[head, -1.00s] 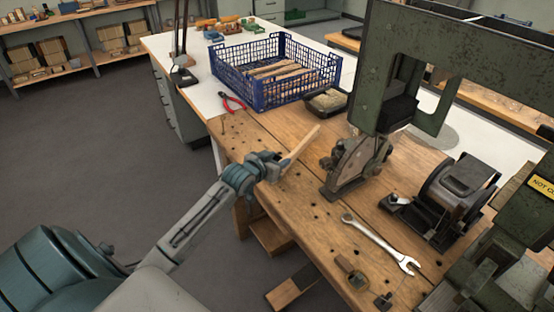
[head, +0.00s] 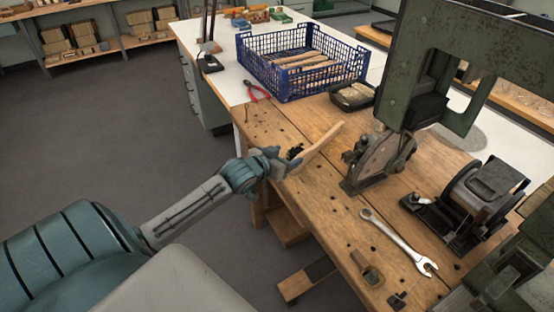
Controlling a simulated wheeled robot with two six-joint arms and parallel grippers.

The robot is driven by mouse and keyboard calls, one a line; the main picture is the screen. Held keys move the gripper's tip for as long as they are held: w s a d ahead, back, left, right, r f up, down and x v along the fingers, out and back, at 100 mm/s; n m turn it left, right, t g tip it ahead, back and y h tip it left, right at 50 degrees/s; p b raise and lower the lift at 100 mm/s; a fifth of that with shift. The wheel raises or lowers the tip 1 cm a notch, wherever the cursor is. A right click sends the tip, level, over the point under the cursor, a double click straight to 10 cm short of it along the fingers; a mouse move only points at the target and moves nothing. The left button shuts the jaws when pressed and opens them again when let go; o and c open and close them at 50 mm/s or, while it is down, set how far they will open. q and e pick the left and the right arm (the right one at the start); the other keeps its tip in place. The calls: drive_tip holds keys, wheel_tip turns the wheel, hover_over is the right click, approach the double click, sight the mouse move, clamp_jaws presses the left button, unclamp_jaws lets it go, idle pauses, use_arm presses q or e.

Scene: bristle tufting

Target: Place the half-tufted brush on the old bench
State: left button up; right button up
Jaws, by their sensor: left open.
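The half-tufted brush (head: 322,147) is a pale wooden piece at the near left edge of the old bench (head: 322,205). Black bristles (head: 295,152) show on its left side. It appears to lie on the bench top, slanting up to the right. My left gripper (head: 285,163) is open at the brush's lower end, over the bench's left edge. The fingers are small and overlap the brush in the picture, so I cannot tell whether they touch it. My right gripper is not in view.
A blue crate (head: 262,72) with wooden pieces stands behind, with red pliers (head: 258,92) beside it. A black tray (head: 352,97), a tufting machine (head: 383,160), a grinder-like machine (head: 478,195) and a wrench (head: 400,243) occupy the right side. Bare wood lies in front of the brush.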

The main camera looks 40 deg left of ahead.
use_arm(q)
drive_tip(key=shift+v, duration=2.2)
